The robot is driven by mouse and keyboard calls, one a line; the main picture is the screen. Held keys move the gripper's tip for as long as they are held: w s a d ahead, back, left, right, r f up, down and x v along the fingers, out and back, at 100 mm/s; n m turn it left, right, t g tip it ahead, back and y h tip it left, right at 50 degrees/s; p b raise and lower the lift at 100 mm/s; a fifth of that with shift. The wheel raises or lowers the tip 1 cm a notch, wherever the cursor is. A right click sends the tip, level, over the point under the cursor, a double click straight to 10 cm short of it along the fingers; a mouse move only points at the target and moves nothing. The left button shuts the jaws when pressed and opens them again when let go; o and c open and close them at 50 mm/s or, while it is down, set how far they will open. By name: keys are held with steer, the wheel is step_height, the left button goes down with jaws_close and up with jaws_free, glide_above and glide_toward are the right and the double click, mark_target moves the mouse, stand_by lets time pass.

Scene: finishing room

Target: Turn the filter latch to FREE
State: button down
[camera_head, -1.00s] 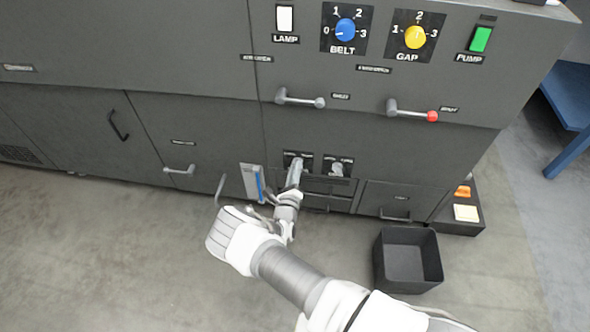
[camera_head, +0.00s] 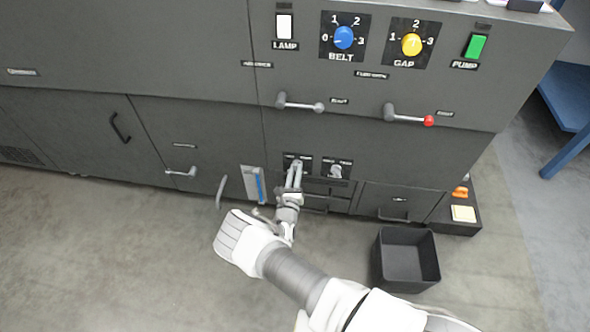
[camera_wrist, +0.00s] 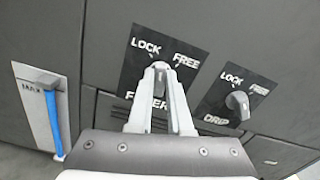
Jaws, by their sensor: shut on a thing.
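The filter latch sits on a black plate (camera_wrist: 184,50) marked LOCK at left and FREE at right, with the FILTER label below partly hidden by my fingers. My gripper (camera_wrist: 160,68) is shut on the latch's small grey knob, between the two words. The fingers hide most of the knob, so I cannot tell which word it points to. In the head view my gripper (camera_head: 295,165) reaches up to the same plate on the dark cabinet front.
A similar DRIP latch (camera_wrist: 238,102) is close on the right. A gauge with a blue strip (camera_wrist: 52,115) is on the left. Lever handles (camera_head: 300,105) stick out above. An open black bin (camera_head: 406,262) stands on the floor at right.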

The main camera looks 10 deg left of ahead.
steer(key=m+p, duration=0.1)
steer(key=m, duration=0.3)
steer(key=m+p, duration=0.1)
steer(key=m, duration=0.3)
steer(key=m+p, duration=0.2)
steer(key=m, duration=0.1)
steer(key=shift+d+f+m, duration=0.1)
steer(key=shift+d+m, duration=0.15)
steer(key=shift+m, duration=0.15)
stand_by(0.3)
steer(key=c, duration=0.8)
jaws_free()
steer(key=shift+c, duration=0.2)
steer(key=shift+s, duration=0.1)
